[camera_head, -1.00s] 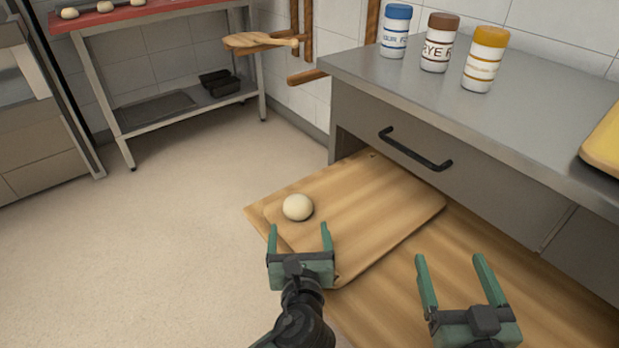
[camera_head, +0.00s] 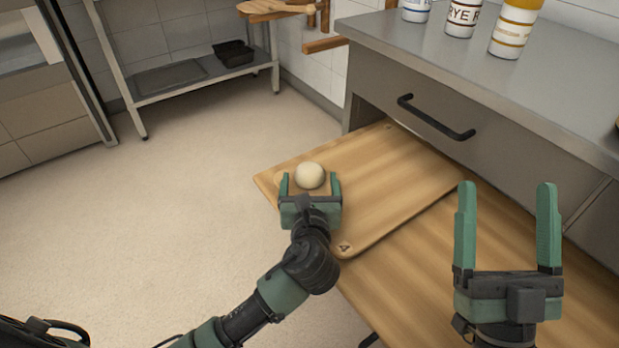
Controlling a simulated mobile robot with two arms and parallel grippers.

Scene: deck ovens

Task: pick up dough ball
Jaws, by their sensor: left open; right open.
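A pale round dough ball (camera_head: 310,175) sits on a wooden board (camera_head: 395,170) near its left end. My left gripper (camera_head: 310,183) is open at the ball, with one finger on either side of it in the picture. I cannot tell whether the fingers touch the ball. The lower edge of the ball is hidden behind the gripper. My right gripper (camera_head: 507,192) is open and empty, above the wooden surface at the right.
The board lies on a larger wooden surface (camera_head: 440,270) below a grey counter (camera_head: 460,60) with a black-handled drawer (camera_head: 435,118). Several labelled jars (camera_head: 516,25) stand on the counter. A metal rack (camera_head: 190,82) holds dark pans (camera_head: 233,52). The floor at left is clear.

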